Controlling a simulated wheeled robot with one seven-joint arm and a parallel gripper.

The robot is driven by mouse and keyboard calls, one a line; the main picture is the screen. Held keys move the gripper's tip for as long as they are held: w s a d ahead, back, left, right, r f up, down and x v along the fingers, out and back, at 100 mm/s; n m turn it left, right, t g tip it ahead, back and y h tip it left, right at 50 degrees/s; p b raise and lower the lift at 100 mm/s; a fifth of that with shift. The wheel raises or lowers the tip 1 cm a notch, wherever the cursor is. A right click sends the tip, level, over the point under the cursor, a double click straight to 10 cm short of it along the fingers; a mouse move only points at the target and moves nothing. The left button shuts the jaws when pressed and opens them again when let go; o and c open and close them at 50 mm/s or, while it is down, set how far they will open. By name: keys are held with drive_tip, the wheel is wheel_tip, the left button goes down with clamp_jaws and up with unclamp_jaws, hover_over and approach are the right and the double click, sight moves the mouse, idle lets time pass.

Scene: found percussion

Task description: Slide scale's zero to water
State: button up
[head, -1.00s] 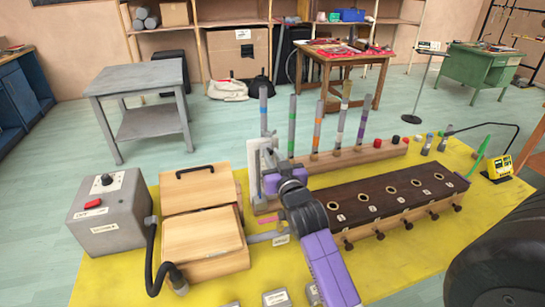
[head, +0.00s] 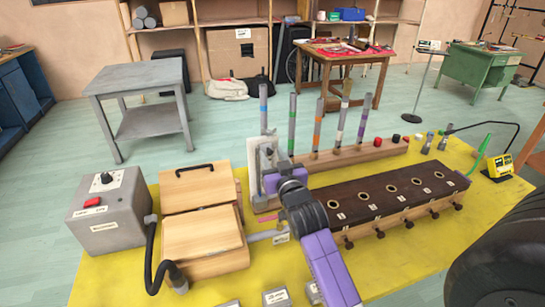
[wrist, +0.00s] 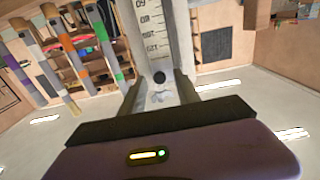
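The scale is a pale upright strip with printed numbers, seen upside down in the wrist view (wrist: 157,30). A small dark round knob (wrist: 159,77) sits on it. My gripper (wrist: 160,92) faces the strip with its two fingers apart, one on each side of the knob's line. I cannot tell whether they touch anything. In the head view my gripper (head: 268,160) is at the white upright board (head: 254,165), left of the row of tubes, and partly hides it. I cannot make out the water level or the zero mark.
Several coloured tubes (head: 316,128) stand on a wooden rail to the right. A dark-topped box with holes (head: 385,198) lies in front of them. A wooden case (head: 203,236) and a grey box with a red switch (head: 110,210) stand left, on a yellow mat (head: 110,285).

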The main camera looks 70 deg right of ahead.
drive_tip(key=b+v, duration=0.1)
drive_tip(key=v, duration=0.7)
idle(0.6)
drive_tip(key=s+a+f+n+t+y, duration=0.1)
drive_tip(key=a+n+t+y, duration=0.2)
drive_tip(key=a, duration=0.7)
drive_tip(key=s+a+f+n+t+y, duration=0.1)
drive_tip(key=s+a+n+t+y, duration=0.1)
drive_tip(key=a, duration=0.7)
drive_tip(key=s+a+f+n+g+y, duration=0.1)
drive_tip(key=s+a+f+n+y, duration=0.1)
drive_tip(key=s+a+y, duration=0.2)
drive_tip(key=s+a+f+n+y, duration=0.3)
drive_tip(key=s+a, duration=0.6)
drive_tip(key=a, duration=0.3)
drive_tip(key=shift+s+a+g+y, duration=0.3)
drive_tip(key=shift+s+g+y, duration=0.1)
drive_tip(key=shift+y, duration=0.5)
